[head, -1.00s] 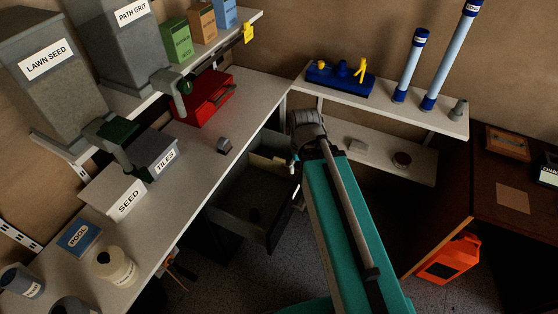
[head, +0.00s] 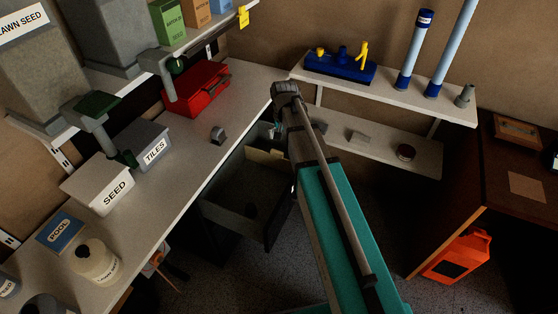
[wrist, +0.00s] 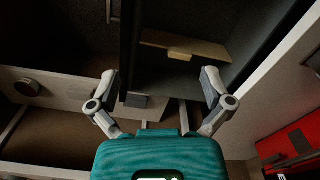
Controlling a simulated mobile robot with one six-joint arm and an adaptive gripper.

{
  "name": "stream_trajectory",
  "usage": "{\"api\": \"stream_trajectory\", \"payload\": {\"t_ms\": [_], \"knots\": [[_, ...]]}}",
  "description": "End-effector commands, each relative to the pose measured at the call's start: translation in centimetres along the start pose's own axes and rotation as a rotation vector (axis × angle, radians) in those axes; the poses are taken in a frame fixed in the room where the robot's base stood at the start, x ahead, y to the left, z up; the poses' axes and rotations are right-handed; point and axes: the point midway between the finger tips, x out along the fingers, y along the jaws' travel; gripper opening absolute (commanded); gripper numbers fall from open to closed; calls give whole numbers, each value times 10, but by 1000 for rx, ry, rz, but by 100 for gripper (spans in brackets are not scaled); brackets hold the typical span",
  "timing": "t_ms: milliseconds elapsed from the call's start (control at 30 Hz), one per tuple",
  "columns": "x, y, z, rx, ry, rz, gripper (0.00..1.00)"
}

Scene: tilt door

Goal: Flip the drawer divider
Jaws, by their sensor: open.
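The open drawer (head: 232,219) juts out below the edge of the long bench in the head view. Its tan divider (head: 262,157) shows near the far end, partly hidden by my arm. In the wrist view the divider (wrist: 205,48) is a tan panel with a small lighter tab (wrist: 180,56) on its near edge, between the dark drawer walls. My gripper (wrist: 160,86) is open and empty, its two fingers spread on either side of the divider's tab in the picture. They look apart from it. In the head view my arm mostly hides the gripper.
The bench (head: 165,178) runs above the drawer, with a red toolbox (head: 195,88) and a small grey block (head: 218,135) on it. A lower shelf (head: 380,150) lies just right of my arm. A red jerrycan (head: 458,256) stands at the lower right.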

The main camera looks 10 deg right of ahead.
Motion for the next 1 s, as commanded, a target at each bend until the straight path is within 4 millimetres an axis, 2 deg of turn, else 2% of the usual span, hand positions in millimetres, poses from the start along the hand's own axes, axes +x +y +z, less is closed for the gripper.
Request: {"api": "stream_trajectory", "payload": {"t_ms": [33,100,300,400,567,1000], "knots": [[21,-10,-27,36,0,0,100],[34,-18,-48,87,0,0,100],[61,-35,-97,206,0,0,100],[68,-40,-110,245,0,0,100],[72,-43,-120,274,0,0,100],[72,-42,-120,277,0,0,100]]}}
